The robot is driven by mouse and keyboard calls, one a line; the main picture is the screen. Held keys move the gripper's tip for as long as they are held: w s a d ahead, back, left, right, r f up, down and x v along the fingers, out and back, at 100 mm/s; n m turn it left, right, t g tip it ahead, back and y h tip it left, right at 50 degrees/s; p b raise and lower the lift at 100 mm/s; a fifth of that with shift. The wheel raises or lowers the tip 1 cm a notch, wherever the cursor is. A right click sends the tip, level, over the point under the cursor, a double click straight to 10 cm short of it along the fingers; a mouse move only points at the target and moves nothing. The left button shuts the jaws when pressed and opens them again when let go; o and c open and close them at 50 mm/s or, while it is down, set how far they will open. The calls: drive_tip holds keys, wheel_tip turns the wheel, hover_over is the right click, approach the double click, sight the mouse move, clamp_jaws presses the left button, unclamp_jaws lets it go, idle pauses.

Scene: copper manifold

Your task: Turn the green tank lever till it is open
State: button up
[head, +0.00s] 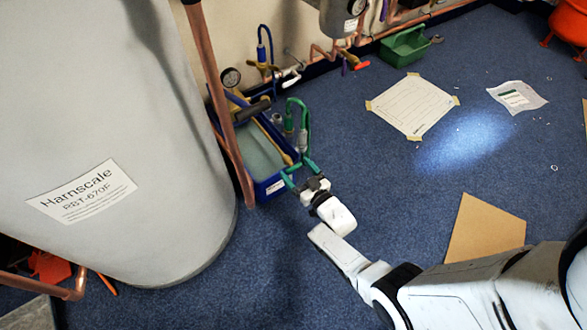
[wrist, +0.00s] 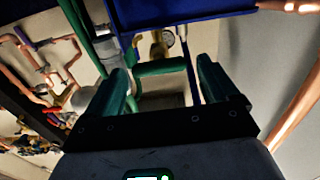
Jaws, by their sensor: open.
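My gripper (head: 296,167) has green fingers and reaches down beside the front of a blue tray (head: 268,188). In the wrist view its two fingers stand apart. A green bar (wrist: 160,68) crosses the gap between them near the tips and looks like the green tank lever. I cannot tell whether either finger touches it. A green hose (head: 305,108) loops above the tray, and a green pipe with a grey fitting also shows in the wrist view (wrist: 84,28). In the head view I cannot tell the lever from the green fingers.
The large grey tank (head: 110,110) stands at the left, with a copper pipe (head: 222,100) close to the tray. A gauge (head: 230,77) and pipework are behind. Blue carpet right of my gripper is clear up to a taped paper sheet (head: 412,105) and a cardboard piece (head: 485,230).

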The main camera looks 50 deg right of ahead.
drive_tip(key=shift+x, duration=1.15)
drive_tip(key=shift+c, duration=0.4)
drive_tip(key=c, duration=0.9)
